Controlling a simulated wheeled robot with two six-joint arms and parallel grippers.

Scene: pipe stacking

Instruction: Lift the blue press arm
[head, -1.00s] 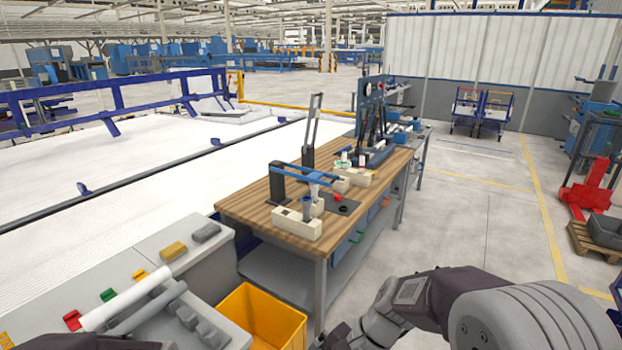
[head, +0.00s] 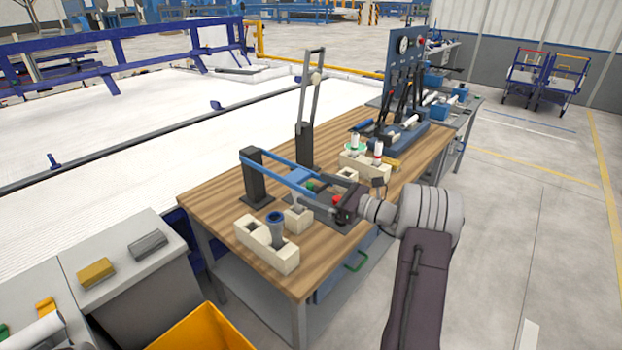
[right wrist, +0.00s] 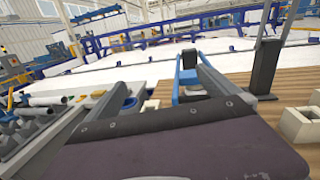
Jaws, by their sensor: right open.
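The blue press arm (head: 285,172) is a long blue bar hinged on a dark post (head: 256,180) on the wooden bench. It reaches right and slightly down over a dark base plate. My right gripper (head: 318,188) is at its free end, open. In the right wrist view the blue press arm (right wrist: 178,80) shows between the two spread fingers of my right gripper (right wrist: 164,74), closer to the right finger. Whether a finger touches it I cannot tell. The free end is partly hidden by the gripper. My left gripper is not in view.
On the wooden bench (head: 205,205), a cream block (head: 250,240) with a grey-blue pipe piece (head: 277,232) stands in front. A tall dark lever stand (head: 306,140) rises behind the press. A gauge panel (head: 400,60) is farther back. A yellow bin (head: 200,335) is below left.

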